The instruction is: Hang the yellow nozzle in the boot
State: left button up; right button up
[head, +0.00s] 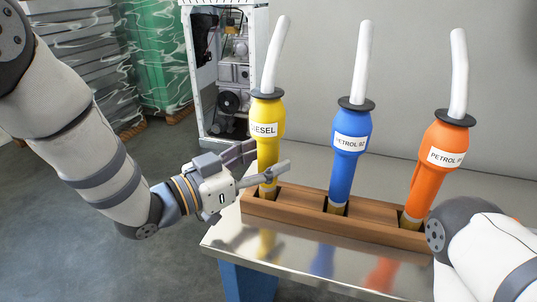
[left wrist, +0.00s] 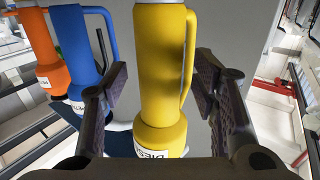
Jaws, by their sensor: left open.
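The yellow nozzle (head: 267,130), labelled DIESEL, stands upright with its spout up in the left slot of a wooden rack (head: 310,213) on a metal table. My left gripper (head: 262,163) is open, with one finger on each side of the yellow nozzle's lower part. In the left wrist view the yellow nozzle (left wrist: 160,75) lies between the two open fingers (left wrist: 160,98), with gaps beside it. A dispenser frame (head: 232,70) with an open front stands behind; I cannot make out a boot on it. My right gripper is not in view; part of my right arm shows at lower right.
A blue nozzle (head: 351,135) and an orange nozzle (head: 437,160) stand in the rack's other slots, to the right. The metal table (head: 300,255) is bare in front of the rack. Wrapped green stacks (head: 165,55) stand at the back left. The floor at left is clear.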

pick_arm(q)
jog(key=shift+w+d, duration=0.3)
jog(key=shift+d, duration=0.1)
grip_shut()
jog(key=shift+r, duration=0.1)
jog(key=shift+r, duration=0.1)
